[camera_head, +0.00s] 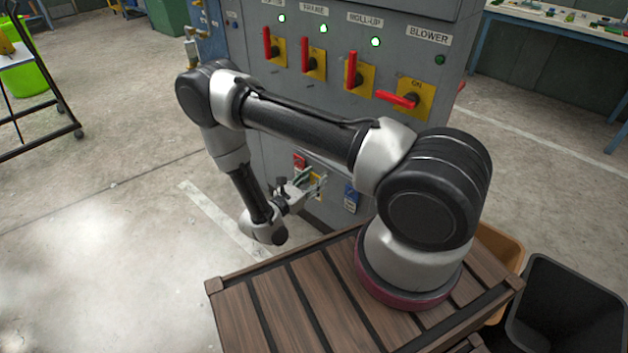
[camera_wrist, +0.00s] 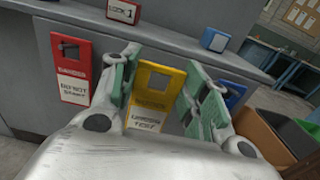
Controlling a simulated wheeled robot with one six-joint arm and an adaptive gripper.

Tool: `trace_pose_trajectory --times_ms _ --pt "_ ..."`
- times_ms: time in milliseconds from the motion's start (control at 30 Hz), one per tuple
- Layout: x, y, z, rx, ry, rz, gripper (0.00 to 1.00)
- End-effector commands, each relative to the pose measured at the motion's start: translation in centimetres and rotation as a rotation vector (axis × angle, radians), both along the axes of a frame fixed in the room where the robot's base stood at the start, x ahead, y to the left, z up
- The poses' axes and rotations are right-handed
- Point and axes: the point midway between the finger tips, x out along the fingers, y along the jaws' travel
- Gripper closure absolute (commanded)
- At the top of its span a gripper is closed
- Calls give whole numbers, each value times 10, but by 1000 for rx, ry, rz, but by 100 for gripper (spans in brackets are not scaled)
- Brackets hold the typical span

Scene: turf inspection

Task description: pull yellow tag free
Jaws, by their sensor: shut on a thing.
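The yellow tag (camera_wrist: 158,82), with a white "UNDER TEST" lower part, hangs on the front of the grey cabinet (camera_wrist: 25,75). In the wrist view it stands between the green-padded fingers of my gripper (camera_wrist: 163,72), which is shut on it. In the head view my gripper (camera_head: 304,186) is low at the cabinet front and hides most of the tag. A red tag (camera_wrist: 75,52) marked "DANGER DO NOT START" hangs to the left. A blue tag (camera_wrist: 236,93) hangs to the right, partly behind the right finger.
Above, the cabinet carries red levers on yellow plates; three stand upright and the BLOWER lever (camera_head: 397,99) lies sideways. An orange bin (camera_head: 500,247) and a black bin (camera_head: 567,305) are at the right. A workbench (camera_head: 560,20) stands behind. The floor to the left is open.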

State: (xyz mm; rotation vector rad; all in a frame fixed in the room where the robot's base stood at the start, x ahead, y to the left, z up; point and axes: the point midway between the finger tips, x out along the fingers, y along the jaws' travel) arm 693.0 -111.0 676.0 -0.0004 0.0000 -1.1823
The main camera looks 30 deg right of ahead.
Motion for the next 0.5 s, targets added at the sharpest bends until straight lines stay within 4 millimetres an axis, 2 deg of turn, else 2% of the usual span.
trace_pose_trajectory --times_ms 500 --pt "-16 40 0 0 -1 3 78"
